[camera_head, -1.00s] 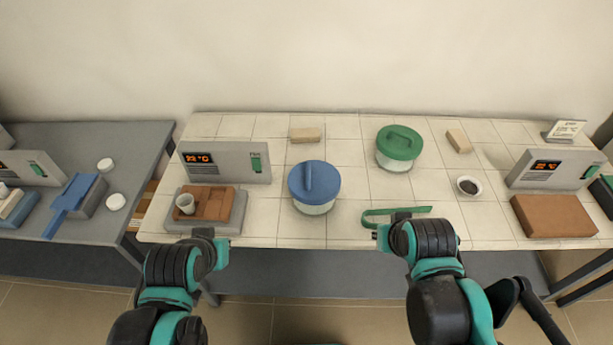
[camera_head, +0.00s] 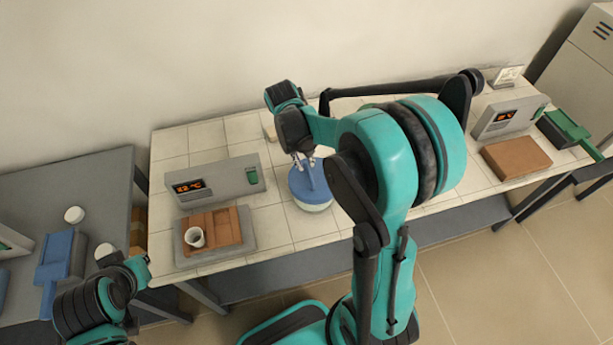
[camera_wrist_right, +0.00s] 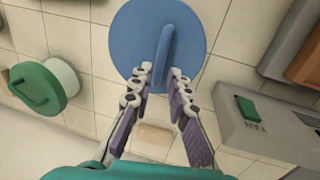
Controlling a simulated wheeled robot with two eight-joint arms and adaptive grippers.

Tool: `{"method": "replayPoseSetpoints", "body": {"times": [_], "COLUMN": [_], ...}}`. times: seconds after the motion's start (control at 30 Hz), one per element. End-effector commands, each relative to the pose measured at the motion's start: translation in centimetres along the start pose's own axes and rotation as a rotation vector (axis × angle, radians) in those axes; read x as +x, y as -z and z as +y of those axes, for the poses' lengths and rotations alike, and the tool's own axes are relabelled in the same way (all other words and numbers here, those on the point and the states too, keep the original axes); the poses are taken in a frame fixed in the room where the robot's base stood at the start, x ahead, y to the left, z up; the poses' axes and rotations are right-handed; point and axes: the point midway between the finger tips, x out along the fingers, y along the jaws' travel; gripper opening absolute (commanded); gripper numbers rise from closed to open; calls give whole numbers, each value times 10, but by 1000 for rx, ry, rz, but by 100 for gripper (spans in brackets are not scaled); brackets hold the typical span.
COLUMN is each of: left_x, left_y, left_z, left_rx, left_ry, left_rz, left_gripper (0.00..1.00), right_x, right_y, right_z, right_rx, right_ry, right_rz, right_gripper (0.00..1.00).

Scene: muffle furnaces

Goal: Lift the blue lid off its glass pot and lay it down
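The blue lid (camera_head: 316,186) sits on its glass pot (camera_head: 318,207) on the tiled table, its bar handle standing up. In the right wrist view the lid (camera_wrist_right: 135,40) fills the top middle and hides the pot. My right gripper (camera_head: 303,162) is over the lid. In the wrist view its two fingers (camera_wrist_right: 163,72) are apart, one on each side of the near end of the handle (camera_wrist_right: 166,45); contact cannot be told. My left gripper (camera_head: 137,268) is at the lower left, away from the pot; its fingers are unclear.
A green-lidded pot (camera_wrist_right: 40,88) stands beside it, mostly hidden by my right arm in the head view. A grey furnace (camera_head: 215,182) and a brown board with a white cup (camera_head: 195,237) are to the left. A tan block (camera_wrist_right: 152,138) lies behind.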

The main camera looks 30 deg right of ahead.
Motion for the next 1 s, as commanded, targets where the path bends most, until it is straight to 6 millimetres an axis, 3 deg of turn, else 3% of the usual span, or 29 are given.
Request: {"method": "replayPoseSetpoints", "body": {"times": [0.4,0.67,0.73,1.0], "left_x": [18,18,18,18], "left_y": [-13,-13,-13,-13], "left_z": [0,0,0,0], "left_rx": [0,0,0,0], "left_ry": [0,0,0,0], "left_rz": [0,0,0,0], "left_gripper": [0,0,0,0], "right_x": [57,58,58,58], "right_y": [-8,-8,-8,-8], "right_z": [1,1,1,1], "right_rx": [1,0,0,-1], "right_ry": [1,1,1,1], "right_rz": [1,2,2,2], "right_gripper": [17,17,1,0]}}
